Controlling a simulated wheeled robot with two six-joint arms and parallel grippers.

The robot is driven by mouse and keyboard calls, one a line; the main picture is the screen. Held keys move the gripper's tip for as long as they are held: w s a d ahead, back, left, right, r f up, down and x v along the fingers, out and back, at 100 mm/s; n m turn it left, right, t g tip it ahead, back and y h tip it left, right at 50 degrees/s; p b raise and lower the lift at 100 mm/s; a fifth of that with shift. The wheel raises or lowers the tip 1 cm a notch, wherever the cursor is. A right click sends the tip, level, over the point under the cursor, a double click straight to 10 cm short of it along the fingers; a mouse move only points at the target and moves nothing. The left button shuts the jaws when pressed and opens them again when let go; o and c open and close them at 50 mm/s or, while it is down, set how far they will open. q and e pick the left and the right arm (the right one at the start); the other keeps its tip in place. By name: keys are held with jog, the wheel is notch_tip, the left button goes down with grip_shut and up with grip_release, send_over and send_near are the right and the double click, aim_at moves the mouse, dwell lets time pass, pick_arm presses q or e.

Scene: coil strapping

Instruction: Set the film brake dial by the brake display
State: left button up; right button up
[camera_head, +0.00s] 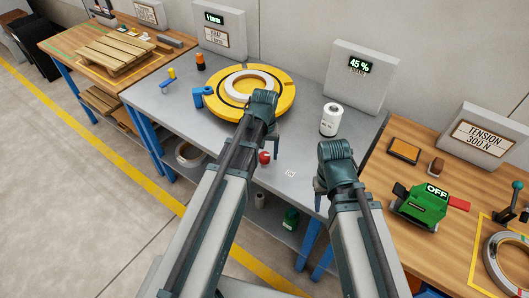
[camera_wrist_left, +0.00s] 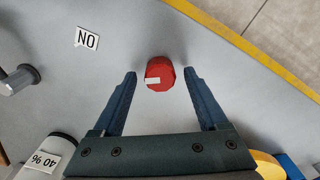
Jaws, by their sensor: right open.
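The brake display (camera_head: 359,65) reads 45 % on a grey panel at the back of the grey table. A red knob with a white mark (camera_head: 265,157) is near the table's front edge; I cannot tell if it is the brake dial. In the left wrist view the red knob (camera_wrist_left: 159,73) lies between the fingertips of my left gripper (camera_wrist_left: 160,78), with a gap on both sides. In the head view my left gripper (camera_head: 264,140) is above the knob. My right gripper (camera_head: 335,188) is open over the table's front right, empty as far as I see.
A white cylinder (camera_head: 330,120) stands right of the yellow turntable (camera_head: 222,109); its label reads 40 % in the left wrist view (camera_wrist_left: 43,158). An ON label (camera_head: 290,173) lies beside the knob. A green tool (camera_head: 420,207) is on the wooden table at right.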

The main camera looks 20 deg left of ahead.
aim_at(265, 155)
jog(key=shift+r, duration=0.1)
pick_arm(q)
notch_tip(265, 155, up, 14)
jog(key=p, duration=1.4)
pick_arm(e)
notch_tip(265, 155, up, 14)
pick_arm(q)
jog(key=shift+f, duration=0.1)
pick_arm(e)
jog(key=shift+f, duration=0.2)
pick_arm(q)
jog(key=s+d+m+y, duration=0.1)
jog(key=s+d+m, duration=0.5)
jog(key=s+d, duration=0.4)
jog(key=s, duration=0.4)
jog(key=shift+s+d, duration=0.15)
jog(key=shift+d, duration=0.05)
